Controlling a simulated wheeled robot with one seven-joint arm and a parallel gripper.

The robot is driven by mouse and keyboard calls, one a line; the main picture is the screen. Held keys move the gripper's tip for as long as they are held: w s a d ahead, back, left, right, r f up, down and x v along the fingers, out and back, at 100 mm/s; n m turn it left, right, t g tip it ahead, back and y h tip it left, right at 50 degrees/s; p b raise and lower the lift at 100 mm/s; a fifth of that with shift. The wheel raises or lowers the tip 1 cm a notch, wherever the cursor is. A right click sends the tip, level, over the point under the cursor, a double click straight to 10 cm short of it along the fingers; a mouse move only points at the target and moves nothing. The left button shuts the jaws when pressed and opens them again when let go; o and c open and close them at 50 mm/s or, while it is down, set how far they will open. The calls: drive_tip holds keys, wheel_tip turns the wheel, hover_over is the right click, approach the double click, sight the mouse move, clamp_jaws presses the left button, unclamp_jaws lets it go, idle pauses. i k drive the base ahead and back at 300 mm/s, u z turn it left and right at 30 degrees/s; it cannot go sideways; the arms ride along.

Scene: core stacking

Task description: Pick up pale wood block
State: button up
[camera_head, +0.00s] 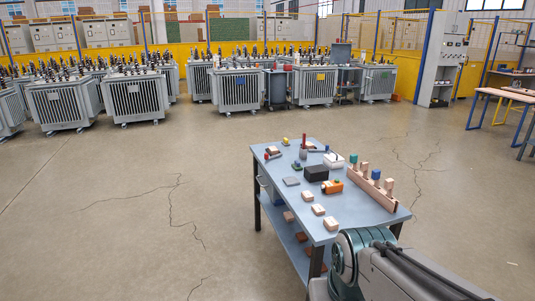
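Several small pale wood blocks are on the blue table (345,205). Three lie in a row along its near left side: a far one (307,196), a middle one (318,210) and a near one (331,223). Pale pieces also stand upright on a long wooden rack (372,189) at the right edge, one at its far part (364,167) and one near its near end (389,186). I cannot tell which block the task names. My arm comes in at the bottom right, close to the table's near end. My gripper does not show.
The table also holds a black box (316,173), an orange item (332,187), a grey plate (291,181), a white item (334,160) and tools at the back. Brown blocks (301,237) lie on the lower shelf. Open concrete floor surrounds the table; grey transformers (235,89) stand farther back.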

sight(273, 149)
drive_tip(key=u, duration=0.35)
drive_tip(key=i, duration=1.25)
drive_tip(key=u, duration=0.25)
drive_tip(key=i, duration=1.6)
drive_tip(key=z, duration=0.55)
drive_tip(key=i, duration=0.8)
drive_tip(key=z, duration=0.25)
